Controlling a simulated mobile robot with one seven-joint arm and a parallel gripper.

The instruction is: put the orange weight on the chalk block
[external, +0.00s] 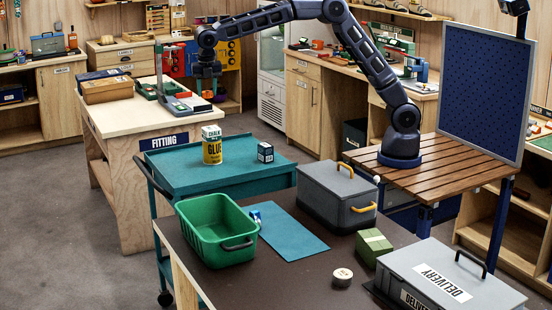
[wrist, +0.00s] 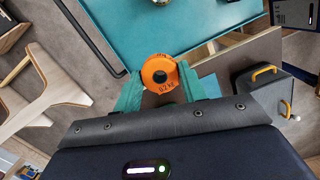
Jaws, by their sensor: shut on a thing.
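My gripper (wrist: 160,88) has teal fingers shut on the orange weight (wrist: 159,74), a round orange disc with a dark centre hole and dark lettering. In the external view my gripper (external: 207,84) hangs high, above and behind the teal trolley; the weight cannot be made out there. The chalk block (external: 211,132), white with a dark "CHALK" label, sits on top of the yellow glue can (external: 212,153), which stands upright on the trolley top (external: 190,181). The weight is apart from the chalk block. I cannot identify the chalk block for certain in the wrist view.
A small dark box (external: 265,152) stands right of the can. The trolley's dark handle (external: 150,178) runs along its left side. A green crate (external: 213,238), a grey cooler (external: 337,190) and a green box (external: 372,245) stand on the front table. The fitting bench (external: 130,118) is behind.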

